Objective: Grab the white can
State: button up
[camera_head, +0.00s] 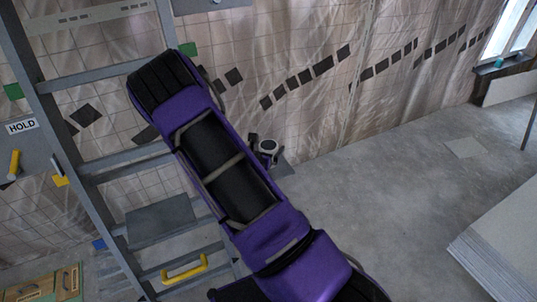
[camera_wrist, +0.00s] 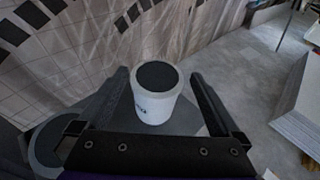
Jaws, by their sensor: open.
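The white can (camera_wrist: 153,104) with a dark round top and small dark lettering stands upright on a grey surface (camera_wrist: 188,115) in the wrist view. My gripper (camera_wrist: 163,85) is open there, with one dark finger to the left of the can and one to the right. The can appears between the fingers; I cannot tell whether either finger touches it.
A grey ladder-like frame (camera_head: 88,176) with a yellow handle (camera_head: 184,270) stands at the left. A tiled wall under plastic sheeting (camera_head: 300,60) runs behind. Stacked pale panels (camera_head: 500,240) lie at the right. The grey floor (camera_head: 400,200) between is mostly clear.

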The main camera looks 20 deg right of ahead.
aim_at(271, 143)
jog(key=x, duration=0.5)
jog(key=shift+w+f, duration=0.15)
jog(key=shift+w, duration=0.05)
jog(key=c, duration=1.4)
